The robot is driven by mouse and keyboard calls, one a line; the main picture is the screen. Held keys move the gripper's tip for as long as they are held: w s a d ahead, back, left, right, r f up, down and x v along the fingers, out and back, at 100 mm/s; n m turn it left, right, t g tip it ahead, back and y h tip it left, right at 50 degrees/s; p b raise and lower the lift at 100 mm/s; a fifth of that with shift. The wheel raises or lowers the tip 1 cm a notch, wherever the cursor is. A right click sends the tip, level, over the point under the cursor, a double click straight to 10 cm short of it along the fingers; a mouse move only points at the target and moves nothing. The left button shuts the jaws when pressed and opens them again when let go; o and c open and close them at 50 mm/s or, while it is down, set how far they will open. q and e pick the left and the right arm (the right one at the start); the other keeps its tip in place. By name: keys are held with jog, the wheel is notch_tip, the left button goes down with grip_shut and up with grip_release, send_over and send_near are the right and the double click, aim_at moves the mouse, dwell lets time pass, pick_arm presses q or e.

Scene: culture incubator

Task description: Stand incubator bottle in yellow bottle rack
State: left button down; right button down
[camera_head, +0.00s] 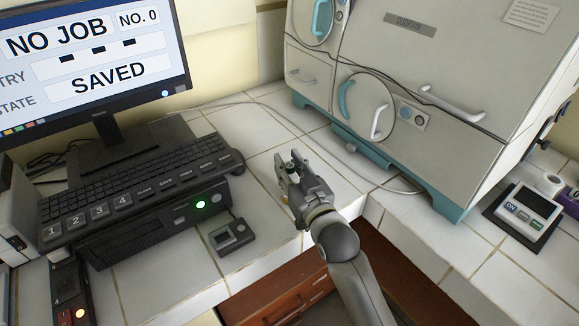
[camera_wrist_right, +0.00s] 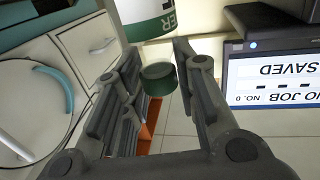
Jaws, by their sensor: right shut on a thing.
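My right gripper (camera_head: 287,163) is over the tiled counter in the head view, with its fingers up around a small dark-capped bottle (camera_head: 287,168), mostly hidden by them. In the right wrist view, the bottle's green cap (camera_wrist_right: 158,79) shows between the fingers of the gripper (camera_wrist_right: 160,62), and its white-and-green labelled body (camera_wrist_right: 146,17) shows at the top edge. That view is upside down, so the bottle looks roughly upright, cap up. The gripper is shut on it. I cannot make out a yellow bottle rack. My left gripper is out of view.
A large incubator (camera_head: 400,75) stands at the back right. A monitor (camera_head: 90,60) and a keyboard unit (camera_head: 135,190) stand at left, with a small grey device (camera_head: 232,236) in front. A cable (camera_head: 330,167) crosses the counter. Wooden drawers (camera_head: 285,305) lie below its front edge.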

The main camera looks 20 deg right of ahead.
jog(key=c, duration=1.1)
grip_release()
jog(key=shift+f, duration=0.1)
jog(key=shift+c, duration=0.2)
